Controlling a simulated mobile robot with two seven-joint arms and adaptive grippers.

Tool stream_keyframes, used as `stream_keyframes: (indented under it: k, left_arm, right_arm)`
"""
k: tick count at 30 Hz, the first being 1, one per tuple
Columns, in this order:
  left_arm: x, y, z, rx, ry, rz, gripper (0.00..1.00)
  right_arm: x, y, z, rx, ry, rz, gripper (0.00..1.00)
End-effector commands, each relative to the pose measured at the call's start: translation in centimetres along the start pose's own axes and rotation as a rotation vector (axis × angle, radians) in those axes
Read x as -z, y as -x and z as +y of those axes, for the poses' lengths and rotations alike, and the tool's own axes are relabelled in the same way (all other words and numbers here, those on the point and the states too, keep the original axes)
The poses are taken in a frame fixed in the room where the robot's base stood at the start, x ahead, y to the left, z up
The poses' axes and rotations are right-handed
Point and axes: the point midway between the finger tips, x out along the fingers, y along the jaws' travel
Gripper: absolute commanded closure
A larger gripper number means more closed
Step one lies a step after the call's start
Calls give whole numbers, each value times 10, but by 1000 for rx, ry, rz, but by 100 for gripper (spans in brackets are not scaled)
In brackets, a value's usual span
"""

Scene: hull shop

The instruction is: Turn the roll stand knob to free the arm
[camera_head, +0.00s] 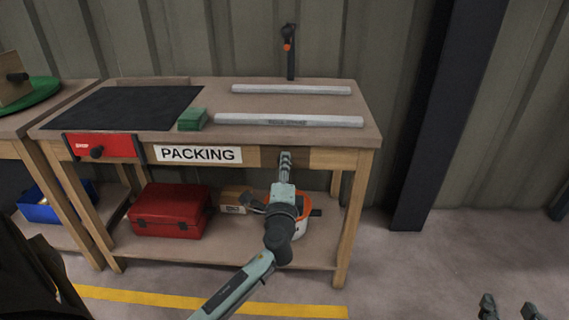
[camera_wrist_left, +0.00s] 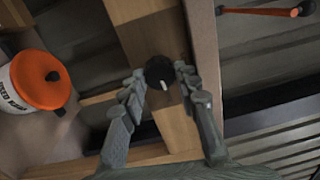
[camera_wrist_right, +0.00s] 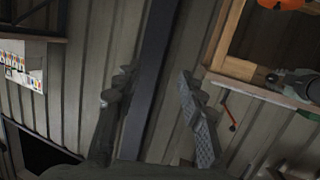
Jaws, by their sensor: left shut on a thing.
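A black round knob (camera_wrist_left: 158,69) with a white mark sits on the wooden front of the packing bench in the left wrist view. My left gripper (camera_wrist_left: 161,74) has its fingertips closed on either side of it. In the head view my left gripper (camera_head: 286,158) reaches the bench front right of the PACKING sign and hides the knob. My right gripper (camera_head: 508,309) is at the lower right, away from the bench. In the right wrist view it (camera_wrist_right: 152,80) is open and empty.
A red toolbox (camera_head: 168,210) and a white-and-orange bucket (camera_wrist_left: 40,80) stand on the lower shelf. A dark column (camera_head: 437,110) stands right.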

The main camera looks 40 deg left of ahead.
Motion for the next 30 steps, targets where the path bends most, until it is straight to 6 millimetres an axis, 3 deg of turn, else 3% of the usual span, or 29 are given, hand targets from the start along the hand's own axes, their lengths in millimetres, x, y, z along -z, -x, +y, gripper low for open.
stream_keyframes:
  k: [9,25,26,30]
  left_arm:
    - [0,0,0,0,-115,6,98]
    - [0,0,1,0,-138,7,98]
    - [0,0,1,0,-138,7,67]
    - [0,0,1,0,-137,7,49]
  right_arm:
    - [-36,6,18,-36,17,-177,60]
    - [-43,8,20,-43,19,-208,60]
    - [-43,8,20,-43,19,-208,60]
    - [-43,8,20,-43,19,-208,60]
